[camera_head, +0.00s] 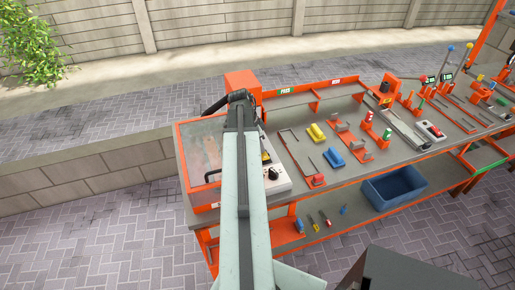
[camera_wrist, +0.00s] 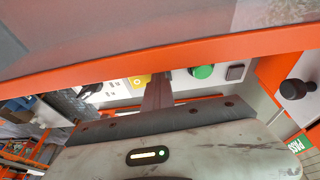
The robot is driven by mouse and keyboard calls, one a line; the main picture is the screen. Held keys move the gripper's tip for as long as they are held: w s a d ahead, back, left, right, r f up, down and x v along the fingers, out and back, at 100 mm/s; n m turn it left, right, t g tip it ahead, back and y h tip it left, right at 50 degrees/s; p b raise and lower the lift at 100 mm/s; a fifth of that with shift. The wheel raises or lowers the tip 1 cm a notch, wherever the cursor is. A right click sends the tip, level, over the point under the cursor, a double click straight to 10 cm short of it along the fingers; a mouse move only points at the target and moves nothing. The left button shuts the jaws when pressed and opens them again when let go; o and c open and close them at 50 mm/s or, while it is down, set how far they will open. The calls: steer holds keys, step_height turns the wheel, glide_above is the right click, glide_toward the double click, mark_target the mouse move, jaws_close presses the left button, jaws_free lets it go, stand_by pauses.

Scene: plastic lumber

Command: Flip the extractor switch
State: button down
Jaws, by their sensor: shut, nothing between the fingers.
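A light control panel (camera_wrist: 218,78) shows in the wrist view under an orange edge. It carries a green round button (camera_wrist: 203,72), a dark square switch (camera_wrist: 235,72) and a yellow plate with a small control (camera_wrist: 141,80). I cannot read which one is the extractor switch. My gripper (camera_wrist: 158,92) is shut and empty, pointing at the panel between the yellow plate and the green button. I cannot tell whether its tips touch the panel. In the head view, the panel (camera_head: 276,182) with a black knob shows right of my arm, which hides part of it.
A clear-topped orange-framed box (camera_head: 187,140) stands left of my arm. An orange edge (camera_wrist: 80,67) crosses close above my gripper in the wrist view. The workbench (camera_head: 350,172) extends right with tools and coloured blocks. A blue bin (camera_head: 394,188) sits on the lower shelf.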

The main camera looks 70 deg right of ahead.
steer(key=r+p, duration=0.4)
steer(key=shift+w+d+r, duration=0.15)
steer(key=shift+d+r, duration=0.15)
steer(key=shift+r, duration=0.1)
steer(key=w+r+p, duration=0.4)
steer(key=r+p, duration=0.4)
steer(key=shift+w, duration=0.25)
steer(key=shift+w, duration=0.1)
